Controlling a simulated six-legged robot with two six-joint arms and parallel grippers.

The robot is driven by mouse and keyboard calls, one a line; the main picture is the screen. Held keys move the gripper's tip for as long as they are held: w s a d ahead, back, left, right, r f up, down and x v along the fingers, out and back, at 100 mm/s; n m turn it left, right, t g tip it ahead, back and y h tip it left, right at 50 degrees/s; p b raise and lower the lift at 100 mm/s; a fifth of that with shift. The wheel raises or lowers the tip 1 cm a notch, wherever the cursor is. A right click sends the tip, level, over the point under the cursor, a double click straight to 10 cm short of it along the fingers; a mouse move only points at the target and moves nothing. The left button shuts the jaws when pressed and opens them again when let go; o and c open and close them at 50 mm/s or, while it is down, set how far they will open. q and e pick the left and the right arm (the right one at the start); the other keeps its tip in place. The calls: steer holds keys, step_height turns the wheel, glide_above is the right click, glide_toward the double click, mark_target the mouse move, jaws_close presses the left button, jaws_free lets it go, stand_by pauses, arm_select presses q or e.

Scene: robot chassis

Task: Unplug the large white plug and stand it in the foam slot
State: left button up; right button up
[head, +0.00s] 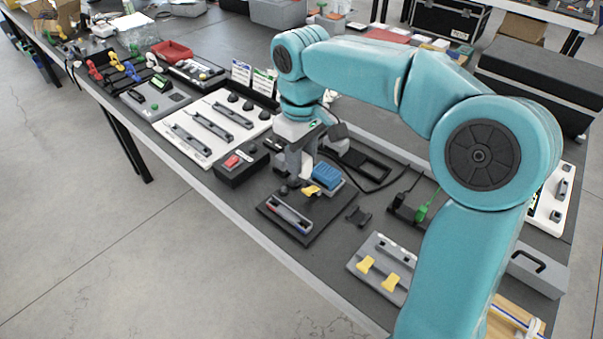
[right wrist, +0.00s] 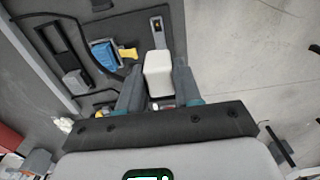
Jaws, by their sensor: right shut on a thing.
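My right gripper (head: 302,168) points down over the middle of the bench and is shut on the large white plug (head: 307,173). In the right wrist view the plug (right wrist: 158,72) is a pale, blocky body between the two fingers (right wrist: 158,88). It is held above a dark board (head: 328,208), and the gripper hides part of it. A power strip (head: 408,211) with a green plug (head: 421,212) and a black plug stands to the right. I cannot tell which piece is the foam slot. My left gripper is out of view.
A black box with a red switch (head: 233,161) stands left. A dark frame (head: 362,160) and cable lie behind. A grey plate with yellow pieces (head: 380,268) is in front.

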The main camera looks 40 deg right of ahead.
steer(key=shift+r, duration=0.55)
steer(key=shift+f, duration=0.2)
steer(key=s+d+f+b, duration=0.3)
steer(key=d+f+b, duration=0.2)
steer(key=d+f, duration=0.1)
steer(key=s+d+f+b, duration=0.4)
steer(key=d+f+b, duration=0.1)
steer(key=d+f, duration=0.2)
steer(key=shift+s+f, duration=0.25)
steer(key=shift+f, duration=0.2)
steer(key=shift+r, duration=0.1)
stand_by(0.4)
